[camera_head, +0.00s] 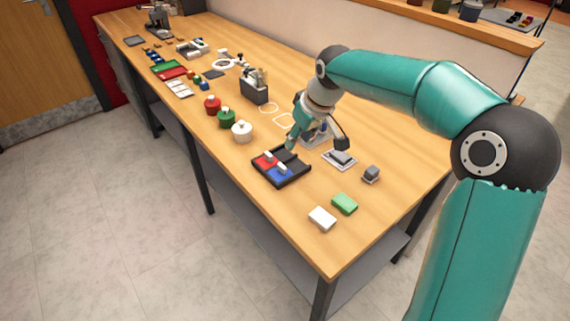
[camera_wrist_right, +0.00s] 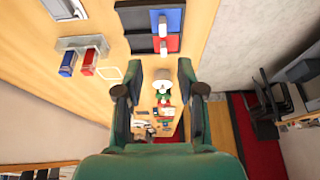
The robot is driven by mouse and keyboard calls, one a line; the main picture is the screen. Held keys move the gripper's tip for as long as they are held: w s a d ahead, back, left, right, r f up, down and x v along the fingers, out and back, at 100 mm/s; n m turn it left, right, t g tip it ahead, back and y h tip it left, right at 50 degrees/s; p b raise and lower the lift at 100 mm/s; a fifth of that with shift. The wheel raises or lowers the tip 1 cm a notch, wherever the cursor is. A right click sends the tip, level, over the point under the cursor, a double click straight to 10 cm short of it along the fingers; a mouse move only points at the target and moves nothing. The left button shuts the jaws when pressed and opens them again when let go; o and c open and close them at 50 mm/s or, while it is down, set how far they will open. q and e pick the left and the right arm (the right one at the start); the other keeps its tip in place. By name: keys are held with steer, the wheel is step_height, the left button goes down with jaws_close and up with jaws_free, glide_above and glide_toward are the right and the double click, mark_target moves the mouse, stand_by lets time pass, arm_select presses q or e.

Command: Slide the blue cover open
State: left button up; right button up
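A black tray (camera_head: 295,178) lies on the bench, with a blue cover (camera_head: 275,174) and a red cover (camera_head: 261,164) side by side over its left part. Its right part shows dark and uncovered. Each cover has a pale raised handle. In the wrist view the blue cover (camera_wrist_right: 174,18) is at the top, above the red cover (camera_wrist_right: 174,40), with the tray rim (camera_wrist_right: 132,4) to their left. My right gripper (camera_head: 317,144) is open and empty, above the bench behind and right of the tray. My left gripper is not in view.
Red, green and white pots (camera_head: 241,132) stand left of the tray. White (camera_head: 322,218) and green (camera_head: 344,204) blocks are in front. A dark holder (camera_head: 254,93) stands behind.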

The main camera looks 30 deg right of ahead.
mark_target(282, 165)
steer(key=x, duration=0.7)
steer(key=p+x, duration=0.1)
steer(key=x, duration=0.6)
steer(key=shift+w+a+f, duration=0.2)
steer(key=shift+f, duration=0.05)
steer(key=shift+c, duration=0.3)
jaws_close()
